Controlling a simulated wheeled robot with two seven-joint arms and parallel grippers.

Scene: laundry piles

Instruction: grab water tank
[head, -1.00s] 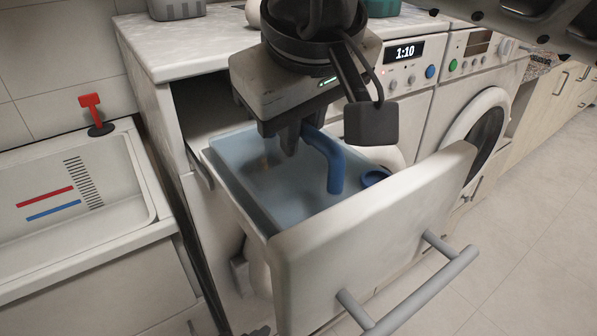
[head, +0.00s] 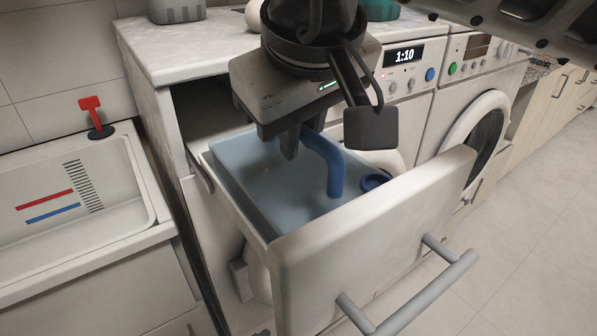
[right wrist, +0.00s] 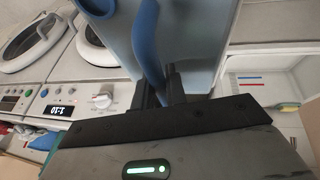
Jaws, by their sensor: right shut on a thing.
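The water tank (head: 265,190) is a translucent blue-grey box sitting in an open white drawer (head: 375,235). It has a blue curved handle (head: 335,172) on top and a round blue cap (head: 375,180) near the drawer front. My right gripper (head: 296,148) is above the tank, shut on the handle at its far end. In the right wrist view the dark fingers (right wrist: 165,88) close on the blue handle (right wrist: 147,45). The handle's far end is partly hidden by the gripper. My left gripper is not in view.
A washing machine with a round door (head: 482,140) stands to the right. A sink (head: 85,185) with a red tap (head: 93,110) is at the left. The counter (head: 195,50) above the drawer holds a grey basket (head: 177,10). Floor is clear at the lower right.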

